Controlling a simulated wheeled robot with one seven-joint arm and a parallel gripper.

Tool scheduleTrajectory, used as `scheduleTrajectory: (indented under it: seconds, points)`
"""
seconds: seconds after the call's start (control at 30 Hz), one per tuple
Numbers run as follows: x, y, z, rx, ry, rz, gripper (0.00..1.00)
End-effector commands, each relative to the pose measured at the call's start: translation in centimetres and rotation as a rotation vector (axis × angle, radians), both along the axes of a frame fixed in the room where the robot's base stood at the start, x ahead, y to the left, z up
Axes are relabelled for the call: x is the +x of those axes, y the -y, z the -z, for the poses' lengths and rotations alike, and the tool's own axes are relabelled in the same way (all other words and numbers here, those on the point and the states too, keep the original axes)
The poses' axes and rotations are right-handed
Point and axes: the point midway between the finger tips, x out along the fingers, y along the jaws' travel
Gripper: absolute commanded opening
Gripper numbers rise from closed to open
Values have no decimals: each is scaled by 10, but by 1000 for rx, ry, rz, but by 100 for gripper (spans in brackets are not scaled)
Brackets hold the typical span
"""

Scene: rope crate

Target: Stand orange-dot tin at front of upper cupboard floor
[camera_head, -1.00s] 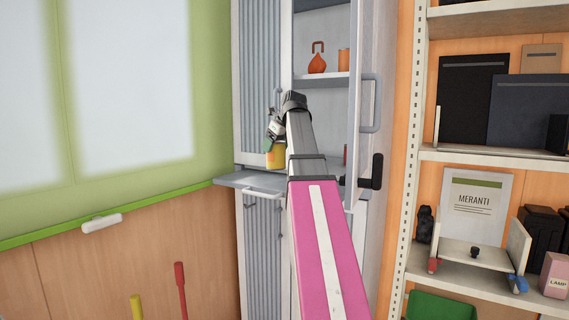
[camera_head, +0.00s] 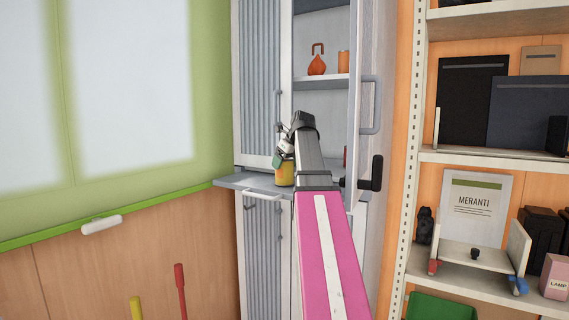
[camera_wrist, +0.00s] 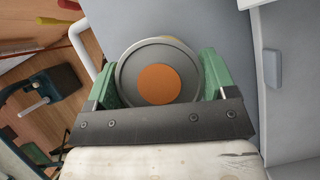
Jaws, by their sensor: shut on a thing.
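The tin (camera_head: 284,173) is yellow in the head view. In the wrist view its round grey lid has an orange dot (camera_wrist: 158,84). My gripper (camera_wrist: 160,82) is shut on the tin, with a green pad on each side of the lid. In the head view my gripper (camera_head: 284,155) is at the tin's top, in front of the upper cupboard (camera_head: 312,123). The tin appears upright, over or on the grey ledge (camera_head: 236,181) below the cupboard's left door. I cannot tell whether its base touches anything. My arm hides much of the cupboard floor.
The cupboard's right door (camera_head: 366,60) stands open, close to my arm. A shelf (camera_head: 308,79) inside holds an orange padlock-like object (camera_head: 317,60) and an orange cylinder (camera_head: 343,62). A handle (camera_head: 262,195) is at the ledge's front. Loaded shelving (camera_head: 472,156) stands at right.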

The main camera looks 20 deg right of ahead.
Motion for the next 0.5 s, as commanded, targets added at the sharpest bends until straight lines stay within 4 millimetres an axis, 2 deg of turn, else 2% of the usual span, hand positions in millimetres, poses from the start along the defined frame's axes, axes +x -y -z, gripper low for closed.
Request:
scheduleTrajectory:
  seconds: [0.13,0.17,0.2,0.5]
  points:
    - [0,0,4,0,1,0,41]
    - [0,0,3,0,0,0,87]
    - [0,0,3,0,0,0,100]
    - [0,0,3,0,0,0,100]
